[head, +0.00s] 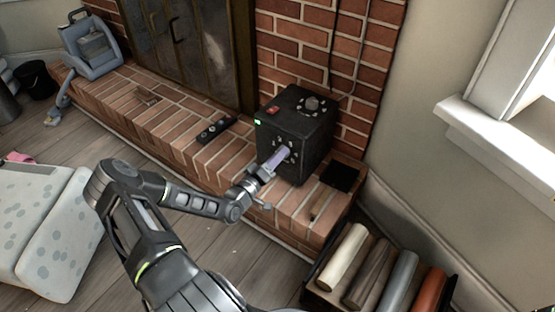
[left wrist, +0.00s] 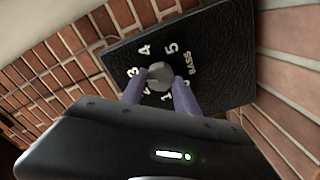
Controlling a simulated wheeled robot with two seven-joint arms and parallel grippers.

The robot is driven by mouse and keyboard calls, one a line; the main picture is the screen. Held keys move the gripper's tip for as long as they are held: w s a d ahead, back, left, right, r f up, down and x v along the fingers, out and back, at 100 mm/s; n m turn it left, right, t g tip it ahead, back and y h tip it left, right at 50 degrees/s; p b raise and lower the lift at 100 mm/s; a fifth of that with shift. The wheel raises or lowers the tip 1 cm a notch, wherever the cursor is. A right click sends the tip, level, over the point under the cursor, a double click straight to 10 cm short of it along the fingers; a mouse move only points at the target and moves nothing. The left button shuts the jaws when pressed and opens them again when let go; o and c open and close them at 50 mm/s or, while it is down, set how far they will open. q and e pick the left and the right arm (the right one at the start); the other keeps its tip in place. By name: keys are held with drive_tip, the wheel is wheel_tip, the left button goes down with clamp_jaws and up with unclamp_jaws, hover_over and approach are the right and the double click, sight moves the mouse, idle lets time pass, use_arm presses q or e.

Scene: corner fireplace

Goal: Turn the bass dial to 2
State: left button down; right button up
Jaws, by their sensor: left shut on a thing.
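The black speaker box (head: 297,110) stands on the brick hearth, with a red switch and a green light on it. In the left wrist view, the grey round bass dial (left wrist: 160,74) sits on its black face, ringed by white numbers, with the label BASS (left wrist: 189,68) beside it. Numbers 3, 4 and 5 show; lower ones are partly hidden by the fingers. My left gripper (head: 283,154) is at this face, its purple fingers shut on either side of the dial. I cannot make out where the dial points. My right gripper is not in view.
Another knob (head: 313,102) is on top of the box. A dark remote (head: 215,130) lies on the hearth (head: 170,118) to the left, and a flat black item (head: 340,177) to the right. A crate of rolls (head: 372,268) stands below on the right.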

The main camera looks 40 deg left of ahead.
use_arm(q)
drive_tip(key=n+b, duration=0.1)
drive_tip(key=n, duration=0.8)
drive_tip(key=shift+a+f, duration=0.1)
idle(0.3)
drive_tip(key=c, duration=0.9)
unclamp_jaws()
drive_tip(key=s+p, duration=0.2)
drive_tip(key=s, duration=0.5)
drive_tip(key=shift+s, duration=0.4)
